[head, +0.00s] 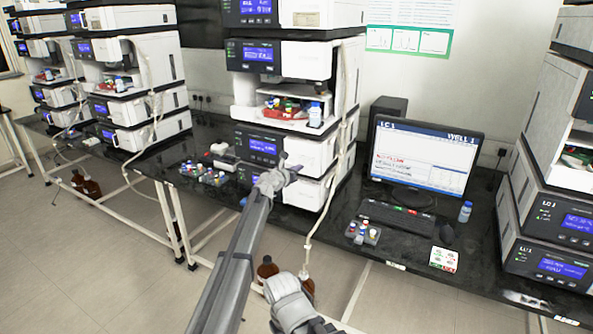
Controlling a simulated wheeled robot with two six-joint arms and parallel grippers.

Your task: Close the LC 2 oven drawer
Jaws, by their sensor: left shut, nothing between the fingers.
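The middle instrument stack (318,58) stands on the black bench, with several white modules and blue displays. I cannot read an LC 2 label on it. Its lower two modules have white fronts, the upper one (312,150) and the bottom one (305,194); I cannot tell which is the oven drawer or how far it is open. My left gripper (288,173) is shut and empty in front of these lower modules, hiding part of their fronts. I cannot tell whether it touches them.
A monitor (420,160), keyboard (397,217) and vial rack (362,233) stand right of the middle stack. A vial rack (204,174) stands left of it. A tube (338,165) hangs along the stack's right side. Other stacks stand at far left and right (545,205).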

